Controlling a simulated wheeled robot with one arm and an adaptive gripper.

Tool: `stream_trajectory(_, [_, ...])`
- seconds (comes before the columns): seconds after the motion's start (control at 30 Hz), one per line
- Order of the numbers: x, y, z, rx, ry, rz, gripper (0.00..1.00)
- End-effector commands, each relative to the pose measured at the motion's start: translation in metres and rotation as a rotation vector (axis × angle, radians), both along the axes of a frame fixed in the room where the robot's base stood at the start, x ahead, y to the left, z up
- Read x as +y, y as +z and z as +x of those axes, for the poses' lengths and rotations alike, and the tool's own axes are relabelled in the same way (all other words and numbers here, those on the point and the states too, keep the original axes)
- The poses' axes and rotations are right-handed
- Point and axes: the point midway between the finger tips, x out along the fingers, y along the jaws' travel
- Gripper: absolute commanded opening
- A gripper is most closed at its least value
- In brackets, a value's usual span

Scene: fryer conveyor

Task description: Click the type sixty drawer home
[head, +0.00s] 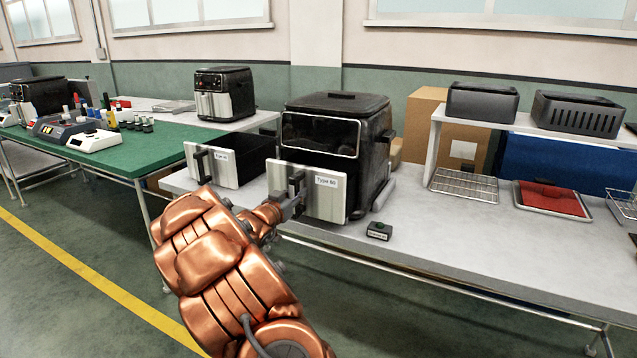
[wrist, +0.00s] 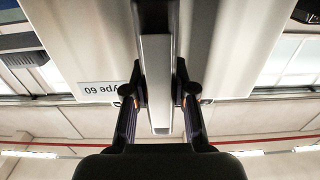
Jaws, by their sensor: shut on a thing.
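The type sixty drawer (head: 322,201) has a pale metal front, a dark upright handle and a white label. It sits at the lower front of the black air fryer (head: 350,107). Its front stands forward of the fryer body; how far out it is I cannot tell exactly. My gripper (head: 292,203) is at this drawer's handle. In the wrist view my gripper (wrist: 159,98) has one finger on each side of the handle (wrist: 157,75), shut on it. The "Type 60" label (wrist: 100,88) shows there upside down.
A second drawer (head: 240,163) with a metal front sits on the grey bench left of the fryer. A small black button box (head: 379,231) is at right front. A wire rack (head: 464,186) and a tray with red cloth (head: 550,200) lie further right. A green table (head: 160,155) stands left.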

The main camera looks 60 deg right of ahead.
Motion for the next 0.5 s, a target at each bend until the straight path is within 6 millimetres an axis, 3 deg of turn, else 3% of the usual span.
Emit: stream_trajectory(0.5, [-0.019, 0.0, 0.001, 0.0, 0.0, 0.0, 0.0])
